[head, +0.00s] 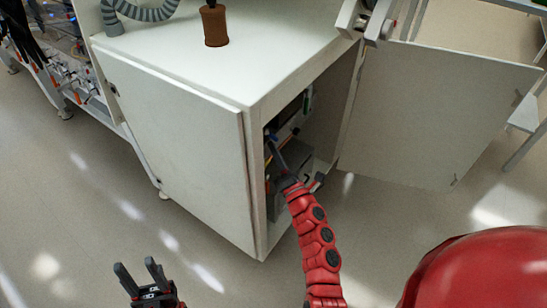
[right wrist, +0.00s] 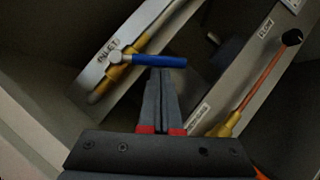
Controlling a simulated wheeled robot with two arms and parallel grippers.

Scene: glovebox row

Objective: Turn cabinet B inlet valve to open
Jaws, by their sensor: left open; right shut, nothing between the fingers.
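In the right wrist view, the inlet valve has a blue lever (right wrist: 158,61) on a yellow pipe (right wrist: 105,85), beside a plate marked INLET (right wrist: 108,48). The lever points right, at an angle across the pipe. My right gripper (right wrist: 160,72) is shut and empty, its fingertips right at the lever's lower edge; I cannot tell if they touch. In the head view, my right gripper (head: 273,147) reaches into the open white cabinet (head: 180,150); the valve cannot be made out there. No letter B shows. My left gripper (head: 139,272) is open and empty, low in front of the cabinet.
The cabinet door (head: 430,115) stands open at the right. A second line with an orange rod and black knob (right wrist: 291,37) lies beside a FLOW label (right wrist: 265,28). A brown cylinder (head: 215,26) stands on the cabinet top. Floor in front is clear.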

